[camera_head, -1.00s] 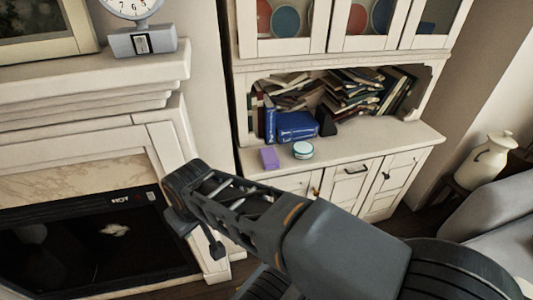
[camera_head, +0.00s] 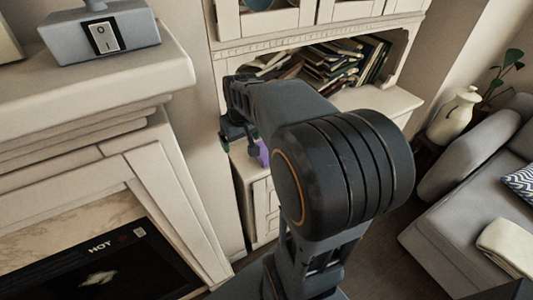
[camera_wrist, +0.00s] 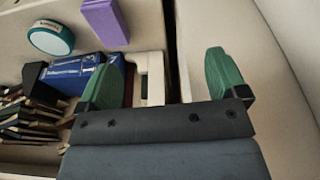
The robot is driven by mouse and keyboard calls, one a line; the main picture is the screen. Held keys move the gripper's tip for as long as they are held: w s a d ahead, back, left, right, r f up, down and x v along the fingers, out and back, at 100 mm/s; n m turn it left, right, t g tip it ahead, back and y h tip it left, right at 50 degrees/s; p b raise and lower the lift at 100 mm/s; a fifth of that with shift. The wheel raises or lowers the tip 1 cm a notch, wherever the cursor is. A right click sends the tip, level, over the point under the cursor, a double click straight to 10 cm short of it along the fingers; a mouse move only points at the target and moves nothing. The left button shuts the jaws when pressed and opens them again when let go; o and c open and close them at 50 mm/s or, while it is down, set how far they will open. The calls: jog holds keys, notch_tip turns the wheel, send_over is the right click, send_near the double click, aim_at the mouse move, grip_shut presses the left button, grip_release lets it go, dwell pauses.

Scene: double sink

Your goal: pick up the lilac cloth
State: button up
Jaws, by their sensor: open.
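The lilac cloth (camera_wrist: 105,22) looks like a small folded block. It lies on the cabinet's white counter, at the top of the wrist view. In the head view the lilac cloth (camera_head: 263,153) is mostly hidden behind my gripper and arm. My gripper (camera_wrist: 163,75) is open, its two green fingertips wide apart with nothing between them. The cloth is beyond the fingertips and nearer the left one in the wrist view. In the head view my gripper (camera_head: 239,142) hangs at the left end of the counter, close to the cloth.
A round teal-and-white tin (camera_wrist: 51,38) sits beside the cloth. Blue books (camera_wrist: 72,74) and other heaped books (camera_head: 335,62) fill the cabinet's niche. The fireplace mantel (camera_head: 120,75) stands left of my arm. A grey sofa (camera_head: 465,190) and cream vase (camera_head: 453,115) are at the right.

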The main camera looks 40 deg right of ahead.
jog(key=shift+o, duration=0.7)
jog(key=w+d+f, duration=0.2)
jog(key=d, duration=0.4)
jog(key=w+d+f, duration=0.3)
jog(key=d, duration=0.3)
jog(key=shift+m+g+b, duration=0.3)
jog(key=shift+m+b, duration=0.1)
jog(key=shift+b, duration=0.05)
send_over(264, 149)
jog(key=f, duration=0.7)
jog(key=shift+s+a+f, duration=0.2)
jog(key=shift+s+f, duration=0.2)
jog(key=shift+w+d+f, duration=0.1)
jog(key=shift+w+f, duration=0.05)
jog(key=shift+f, duration=0.85)
jog(key=shift+w+d+f, duration=0.1)
jog(key=shift+f, duration=0.85)
jog(key=shift+w+d+f, duration=0.1)
jog(key=shift+w+f, duration=0.05)
jog(key=shift+f, duration=0.85)
jog(key=c, duration=1)
jog(key=shift+o, duration=0.2)
jog(key=shift+r, duration=0.1)
